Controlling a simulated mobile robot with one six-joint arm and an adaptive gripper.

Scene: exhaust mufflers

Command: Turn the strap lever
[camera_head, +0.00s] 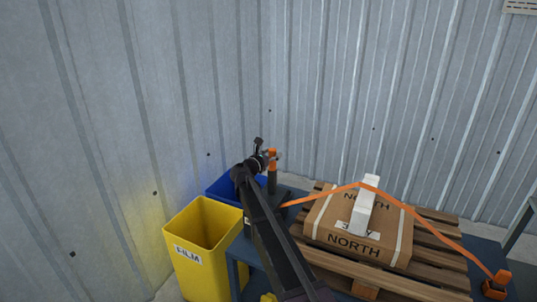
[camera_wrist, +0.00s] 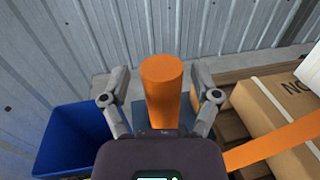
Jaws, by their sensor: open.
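The strap lever is an upright orange handle; in the head view its orange top (camera_head: 272,154) shows just beside my gripper (camera_head: 268,158). In the wrist view the orange lever (camera_wrist: 162,95) stands between the two open fingers of my gripper (camera_wrist: 160,97), with gaps at both sides. Its lower part is hidden behind my gripper's body. An orange strap (camera_head: 413,212) runs from near the lever over a white edge piece (camera_head: 364,207) on a cardboard box (camera_head: 333,217) to an orange fitting (camera_head: 496,285) at the right. The strap also shows in the wrist view (camera_wrist: 275,143).
The box sits on a wooden pallet (camera_head: 440,228) on a dark blue table. A yellow bin (camera_head: 190,235) labelled FILM and a blue bin (camera_head: 226,188) stand to the left; the blue one shows in the wrist view (camera_wrist: 72,137). Corrugated metal walls (camera_head: 100,100) close the corner behind.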

